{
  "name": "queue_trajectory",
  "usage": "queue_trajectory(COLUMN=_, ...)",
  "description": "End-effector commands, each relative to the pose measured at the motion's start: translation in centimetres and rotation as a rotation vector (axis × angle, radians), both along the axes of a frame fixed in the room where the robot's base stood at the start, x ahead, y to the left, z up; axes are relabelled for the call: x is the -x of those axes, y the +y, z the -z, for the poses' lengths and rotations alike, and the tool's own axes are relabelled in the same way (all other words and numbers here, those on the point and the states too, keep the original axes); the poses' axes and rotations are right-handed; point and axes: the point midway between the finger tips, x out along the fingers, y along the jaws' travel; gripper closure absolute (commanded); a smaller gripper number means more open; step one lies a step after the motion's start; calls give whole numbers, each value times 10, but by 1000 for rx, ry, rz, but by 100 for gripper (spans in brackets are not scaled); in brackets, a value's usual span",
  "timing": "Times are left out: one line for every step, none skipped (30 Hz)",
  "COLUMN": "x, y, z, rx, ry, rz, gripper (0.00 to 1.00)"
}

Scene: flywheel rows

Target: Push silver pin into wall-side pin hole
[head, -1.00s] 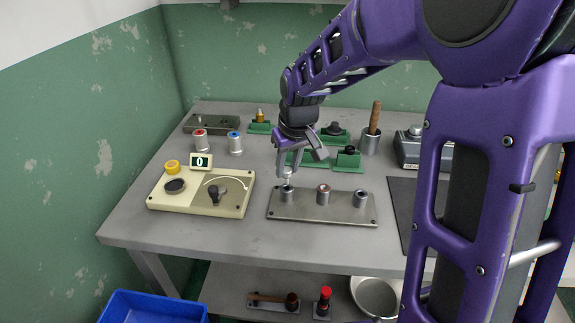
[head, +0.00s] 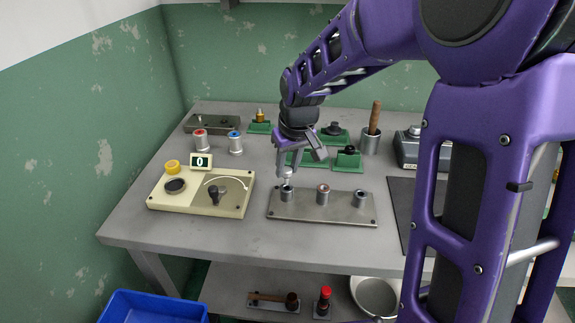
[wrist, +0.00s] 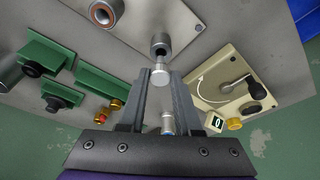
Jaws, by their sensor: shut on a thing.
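My gripper (head: 286,168) points down just behind the left post (head: 287,193) of a flat metal plate (head: 322,208), and it is shut on the silver pin (wrist: 160,76). The pin's round end shows between the fingertips (wrist: 160,88) in the wrist view. The left post also shows there (wrist: 160,44), with a dark opening in its top. The middle post (head: 323,194) has a copper-coloured ring, and the right post (head: 361,198) has a dark opening.
A cream panel (head: 232,206) with a display, knob and yellow button lies left of the plate. Red-topped (head: 200,140) and blue-topped (head: 235,143) cylinders stand behind it. Green holders (head: 348,161) stand behind the plate. A dark mat (head: 402,205) lies to the right.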

Motion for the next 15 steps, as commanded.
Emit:
queue_trajectory(x=0, y=0, z=0, rx=0, ry=0, rz=0, gripper=100)
queue_trajectory(x=0, y=0, z=0, rx=0, ry=0, rz=0, gripper=100)
queue_trajectory(x=0, y=0, z=0, rx=0, ry=0, rz=0, gripper=100)
queue_trajectory(x=0, y=0, z=0, rx=0, ry=0, rz=0, gripper=100)
queue_trajectory(x=0, y=0, z=0, rx=0, ry=0, rz=0, gripper=100)
queue_trajectory(x=0, y=0, z=0, rx=0, ry=0, rz=0, gripper=100)
queue_trajectory(x=0, y=0, z=1, rx=0, ry=0, rz=0, gripper=100)
queue_trajectory(x=0, y=0, z=1, rx=0, ry=0, rz=0, gripper=100)
queue_trajectory(x=0, y=0, z=2, rx=0, ry=0, rz=0, gripper=100)
queue_trajectory(x=0, y=0, z=2, rx=0, ry=0, rz=0, gripper=100)
queue_trajectory(x=0, y=0, z=3, rx=0, ry=0, rz=0, gripper=100)
queue_trajectory(x=0, y=0, z=4, rx=0, ry=0, rz=0, gripper=100)
queue_trajectory(x=0, y=0, z=5, rx=0, ry=0, rz=0, gripper=100)
queue_trajectory(x=0, y=0, z=6, rx=0, ry=0, rz=0, gripper=100)
queue_trajectory(x=0, y=0, z=7, rx=0, ry=0, rz=0, gripper=100)
